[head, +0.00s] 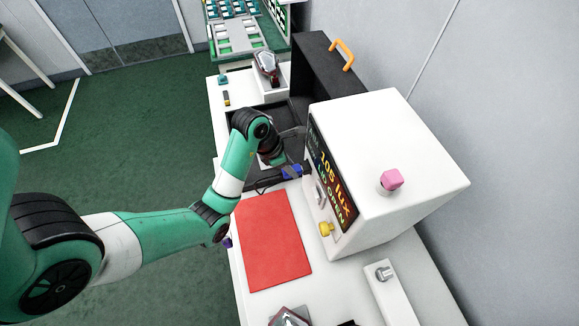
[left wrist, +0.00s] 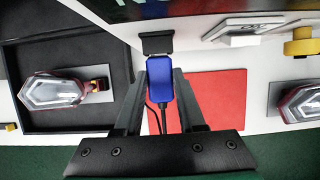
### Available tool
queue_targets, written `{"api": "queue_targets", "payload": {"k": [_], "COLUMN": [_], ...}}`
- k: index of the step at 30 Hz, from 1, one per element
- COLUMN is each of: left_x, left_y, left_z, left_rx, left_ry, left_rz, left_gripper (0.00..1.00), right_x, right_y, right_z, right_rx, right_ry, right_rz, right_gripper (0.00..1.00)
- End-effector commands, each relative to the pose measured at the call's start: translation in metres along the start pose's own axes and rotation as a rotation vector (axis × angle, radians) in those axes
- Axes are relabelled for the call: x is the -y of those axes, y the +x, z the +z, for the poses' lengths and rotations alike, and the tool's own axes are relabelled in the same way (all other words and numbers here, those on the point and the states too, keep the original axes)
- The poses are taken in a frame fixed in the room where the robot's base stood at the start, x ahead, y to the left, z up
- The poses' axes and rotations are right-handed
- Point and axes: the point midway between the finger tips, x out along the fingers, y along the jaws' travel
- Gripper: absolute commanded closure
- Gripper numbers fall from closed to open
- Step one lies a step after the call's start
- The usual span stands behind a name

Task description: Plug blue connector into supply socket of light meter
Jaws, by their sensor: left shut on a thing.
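The light meter (head: 395,165) is a large white box with a lit coloured display, standing on the bench. My left gripper (head: 294,168) is beside the meter's lower display-side edge, shut on the blue connector (head: 290,173). In the left wrist view the blue connector (left wrist: 161,82) sits between both fingers, with its dark cable trailing back toward the palm. A black socket block (left wrist: 157,42) is directly ahead of the connector's front end. They look lined up and very close; I cannot tell whether the connector is inside it. My right gripper is not in view.
A red mat (head: 272,243) lies before the meter. A yellow knob (head: 326,229) sticks out of the meter's front. Tail lamps lie at the back (head: 266,66) and front (head: 290,317) of the bench.

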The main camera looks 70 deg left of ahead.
Motion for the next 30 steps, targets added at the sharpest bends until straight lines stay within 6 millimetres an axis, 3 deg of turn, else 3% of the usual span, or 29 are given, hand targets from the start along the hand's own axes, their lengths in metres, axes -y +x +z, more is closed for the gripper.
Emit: {"api": "queue_targets", "payload": {"k": [10, 11, 16, 25, 30], "left_x": [0.000, 0.000, 0.000, 0.000, 0.000], "left_y": [0.000, 0.000, 0.000, -0.001, -0.018], "left_z": [0.000, 0.000, 0.000, 0.000, 0.002], "left_rx": [0.000, 0.000, 0.000, 0.000, 0.000], "left_ry": [0.000, 0.000, 0.000, 0.000, -0.002], "left_rz": [-0.001, -0.001, -0.001, -0.001, 0.000], "left_gripper": [1.00, 0.58, 0.27, 0.26, 0.26], "right_x": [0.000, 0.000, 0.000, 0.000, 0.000], "right_y": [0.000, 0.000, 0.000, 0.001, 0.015], "right_z": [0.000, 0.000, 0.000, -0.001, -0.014], "right_rx": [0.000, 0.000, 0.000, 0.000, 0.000], "right_ry": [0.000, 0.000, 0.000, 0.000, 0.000], "right_rz": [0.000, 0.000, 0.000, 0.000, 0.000], "right_gripper": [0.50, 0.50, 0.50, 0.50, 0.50]}}
